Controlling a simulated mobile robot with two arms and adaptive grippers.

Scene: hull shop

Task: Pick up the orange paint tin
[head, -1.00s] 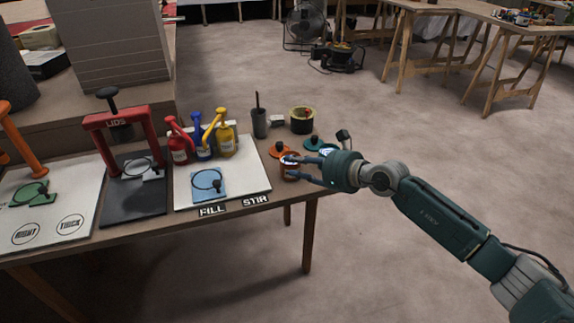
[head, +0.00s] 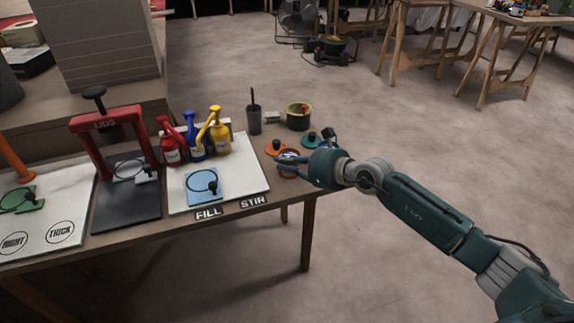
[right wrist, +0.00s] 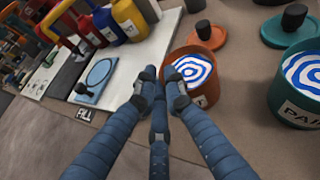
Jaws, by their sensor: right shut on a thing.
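The orange paint tin (right wrist: 195,76) stands upright on the bench, open, with white and blue swirled paint in it. It also shows in the head view (head: 289,170), partly covered by blue fingers. My right gripper (right wrist: 160,83) is shut on the tin, with its fingertips at the tin's near left side in the wrist view. In the head view my right gripper (head: 285,164) reaches the tin from the right. How much of the wall lies between the fingers is hidden. My left gripper is not in view.
A teal paint tin (right wrist: 298,95) stands close on the right. An orange lid (head: 276,147) and a teal lid (head: 318,142) lie behind. The white fill board (head: 245,180) with coloured pump bottles is at left. A dark cup (head: 254,123) and round container (head: 298,117) stand farther back.

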